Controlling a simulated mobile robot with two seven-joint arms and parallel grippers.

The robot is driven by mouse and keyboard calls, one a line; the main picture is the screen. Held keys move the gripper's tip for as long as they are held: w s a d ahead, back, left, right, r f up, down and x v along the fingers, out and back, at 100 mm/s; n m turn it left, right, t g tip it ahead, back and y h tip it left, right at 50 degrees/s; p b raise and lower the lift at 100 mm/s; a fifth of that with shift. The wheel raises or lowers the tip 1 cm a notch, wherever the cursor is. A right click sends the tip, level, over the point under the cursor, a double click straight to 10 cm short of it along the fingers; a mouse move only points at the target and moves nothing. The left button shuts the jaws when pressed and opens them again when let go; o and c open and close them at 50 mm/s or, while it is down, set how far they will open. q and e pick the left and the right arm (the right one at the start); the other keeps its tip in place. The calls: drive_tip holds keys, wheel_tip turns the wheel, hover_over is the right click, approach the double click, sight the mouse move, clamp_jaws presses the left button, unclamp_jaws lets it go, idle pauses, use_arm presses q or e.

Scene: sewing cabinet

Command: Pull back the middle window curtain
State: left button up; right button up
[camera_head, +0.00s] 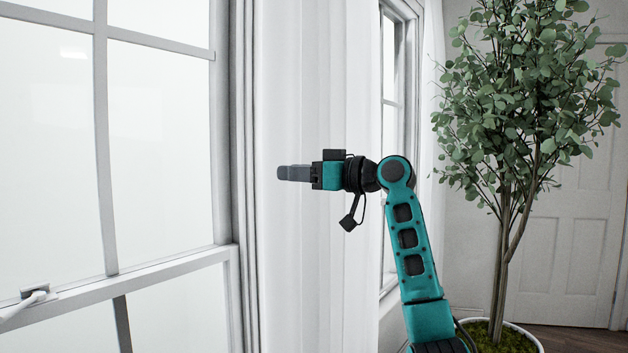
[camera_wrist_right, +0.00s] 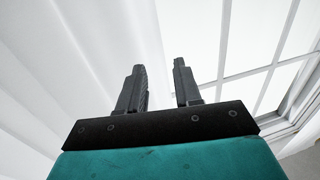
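The white window curtain (camera_head: 310,80) hangs in folds beside the large window, at the centre of the head view. In the right wrist view the curtain (camera_wrist_right: 90,60) fills the left side, with its edge near the gap between my fingers. My right gripper (camera_head: 293,173) points left in front of the curtain. In the right wrist view its two fingers (camera_wrist_right: 160,85) stand apart. I cannot tell whether cloth lies between them or touches them. My left gripper is not in view.
The large window (camera_head: 160,140) with a white frame is at the left. A second, narrower window (camera_head: 389,70) is behind my right arm. A leafy potted tree (camera_head: 530,90) stands at the right, before a white door (camera_head: 575,255).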

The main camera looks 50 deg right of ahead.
drive_tip(key=shift+b+v, duration=0.3)
drive_tip(key=shift+v, duration=1.9)
